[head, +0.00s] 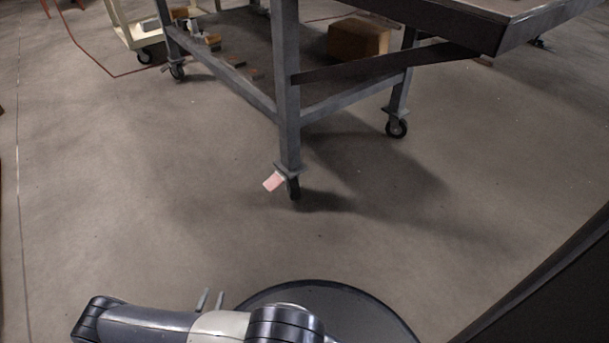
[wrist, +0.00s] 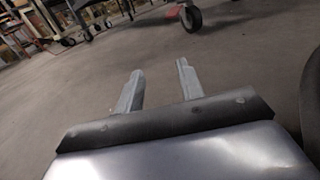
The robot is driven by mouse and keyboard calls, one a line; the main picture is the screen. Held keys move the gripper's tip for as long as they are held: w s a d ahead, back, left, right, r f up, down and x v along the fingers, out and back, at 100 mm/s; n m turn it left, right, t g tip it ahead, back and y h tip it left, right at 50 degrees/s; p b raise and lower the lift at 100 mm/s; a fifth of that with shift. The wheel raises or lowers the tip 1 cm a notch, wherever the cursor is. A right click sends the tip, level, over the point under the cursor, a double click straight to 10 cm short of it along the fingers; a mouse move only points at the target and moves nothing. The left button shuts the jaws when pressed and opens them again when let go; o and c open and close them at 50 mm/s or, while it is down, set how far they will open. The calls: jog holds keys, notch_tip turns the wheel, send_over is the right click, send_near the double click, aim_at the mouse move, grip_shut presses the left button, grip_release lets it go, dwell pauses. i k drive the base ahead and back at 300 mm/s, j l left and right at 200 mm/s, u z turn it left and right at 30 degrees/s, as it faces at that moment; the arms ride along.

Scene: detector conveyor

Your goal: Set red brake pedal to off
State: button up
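The red brake pedal (head: 273,181), pinkish-red and flat, sits on the caster at the foot of the cart's nearest leg, tilted down to the left. Its caster wheel (head: 294,189) touches the floor. In the wrist view the pedal (wrist: 174,12) is at the top edge, beside its dark wheel (wrist: 191,18). My gripper (wrist: 157,82) is open and empty, its two fingers apart above bare floor. In the head view my gripper (head: 209,300) shows only as fingertips behind my arm, well short of the pedal.
The grey metal cart (head: 287,90) stands on casters, with a cardboard box (head: 358,39) on its lower shelf. Another caster (head: 396,127) stands further right. A cream cart (head: 130,25) and a red cable (head: 95,62) are at the back left. The floor before the pedal is clear.

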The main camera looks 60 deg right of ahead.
aim_at(273, 181)
jog(key=i+l+z, duration=0.2)
jog(key=i+z, duration=0.25)
jog(key=i+l+z, duration=0.15)
jog(key=z, duration=0.3)
jog(key=i+z, duration=0.45)
jog(key=i+l+z, duration=0.1)
jog(key=i+l, duration=0.05)
